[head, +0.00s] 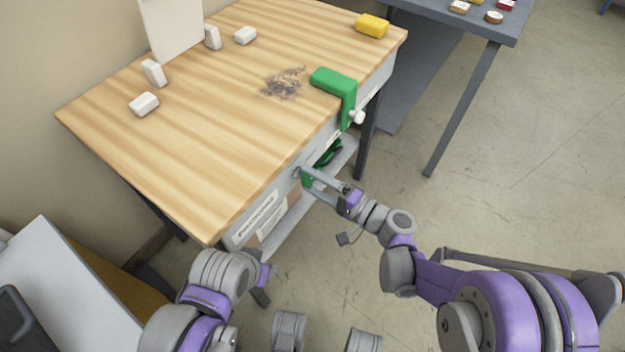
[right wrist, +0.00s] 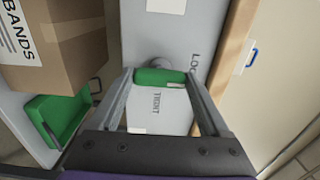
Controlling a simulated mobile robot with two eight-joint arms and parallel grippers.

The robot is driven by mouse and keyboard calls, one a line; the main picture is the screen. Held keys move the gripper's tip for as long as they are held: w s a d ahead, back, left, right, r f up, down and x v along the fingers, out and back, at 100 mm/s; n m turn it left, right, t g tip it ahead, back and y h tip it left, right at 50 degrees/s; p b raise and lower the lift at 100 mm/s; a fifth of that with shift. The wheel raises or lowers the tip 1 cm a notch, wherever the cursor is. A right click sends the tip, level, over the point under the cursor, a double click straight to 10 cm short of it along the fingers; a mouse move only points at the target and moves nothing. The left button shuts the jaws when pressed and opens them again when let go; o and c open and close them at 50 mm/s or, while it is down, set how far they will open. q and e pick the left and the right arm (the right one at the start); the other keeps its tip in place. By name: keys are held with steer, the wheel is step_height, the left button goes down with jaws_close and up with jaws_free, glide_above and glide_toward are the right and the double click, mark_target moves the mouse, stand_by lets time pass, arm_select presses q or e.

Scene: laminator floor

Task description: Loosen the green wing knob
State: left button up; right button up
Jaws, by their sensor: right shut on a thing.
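The green wing knob (right wrist: 160,77) sits on a round grey boss on the grey panel at the table's front. In the right wrist view, my right gripper (right wrist: 160,84) has a finger at each end of its green bar and is shut on it. In the head view, the green knob (head: 306,179) shows at the fingertips of my right gripper (head: 309,177), below the wooden edge. My left gripper (head: 262,290) shows only in part, low in the head view, apart from the knob; its jaws are not clear.
A green clamp (head: 335,82) with a white knob hooks over the table edge. White blocks and a yellow block (head: 371,25) lie on the wooden top (head: 190,130). A cardboard box (right wrist: 75,45) and a green tray (right wrist: 58,118) are on the shelf below. Open floor lies right.

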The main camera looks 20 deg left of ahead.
stand_by(0.4)
steer(key=o, duration=1.2)
steer(key=p+v, duration=0.1)
steer(key=v, duration=1)
